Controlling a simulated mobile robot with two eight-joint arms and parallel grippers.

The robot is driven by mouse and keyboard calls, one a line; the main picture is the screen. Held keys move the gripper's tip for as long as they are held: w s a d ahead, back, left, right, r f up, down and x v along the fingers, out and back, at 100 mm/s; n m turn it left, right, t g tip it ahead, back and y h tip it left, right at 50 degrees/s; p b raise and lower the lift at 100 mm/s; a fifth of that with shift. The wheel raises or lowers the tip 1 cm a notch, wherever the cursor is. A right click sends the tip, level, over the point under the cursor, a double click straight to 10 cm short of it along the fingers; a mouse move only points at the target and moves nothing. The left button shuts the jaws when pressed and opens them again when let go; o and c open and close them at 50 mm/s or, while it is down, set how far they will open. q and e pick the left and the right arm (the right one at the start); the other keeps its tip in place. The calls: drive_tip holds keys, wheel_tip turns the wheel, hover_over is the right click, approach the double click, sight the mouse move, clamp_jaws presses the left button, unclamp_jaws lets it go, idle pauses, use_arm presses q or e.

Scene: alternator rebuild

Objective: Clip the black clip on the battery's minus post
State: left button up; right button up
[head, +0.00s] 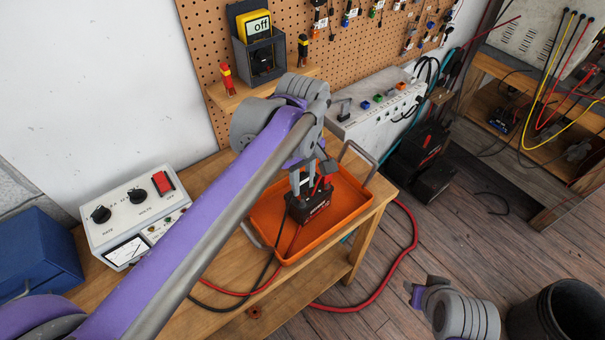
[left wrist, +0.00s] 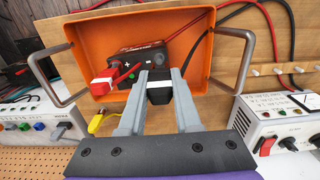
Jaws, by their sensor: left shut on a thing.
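The black battery (head: 312,205) sits in the orange tray (head: 272,212) on the wooden bench. It also shows in the left wrist view (left wrist: 128,62). My left gripper (head: 300,186) points down over the battery. In the left wrist view its grey fingers (left wrist: 158,100) are shut on the black clip (left wrist: 158,92), whose far end reaches the battery's near edge. The minus post is hidden behind the clip, so I cannot tell whether they touch. A red clip (left wrist: 103,80) is at the battery's other end. Part of my right arm shows at lower right; its jaw opening is unclear.
A meter box (head: 132,215) stands left of the tray, and a white box with coloured sockets (head: 376,106) stands behind it. Tray handles (left wrist: 247,68) rise at both ends. Red and black cables (head: 232,292) run over the tray and bench front.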

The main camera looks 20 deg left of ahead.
sight(302, 190)
use_arm(q)
drive_tip(key=shift+f, duration=0.55)
use_arm(e)
drive_tip(key=shift+s+f, duration=0.1)
drive_tip(key=shift+f, duration=0.3)
use_arm(q)
drive_tip(key=shift+w, duration=0.15)
drive_tip(key=shift+f+b, duration=0.7)
drive_tip(key=shift+f, duration=0.45)
use_arm(e)
drive_tip(key=shift+s+f, duration=0.25)
drive_tip(key=shift+f, duration=0.6)
use_arm(q)
drive_tip(key=o, duration=1)
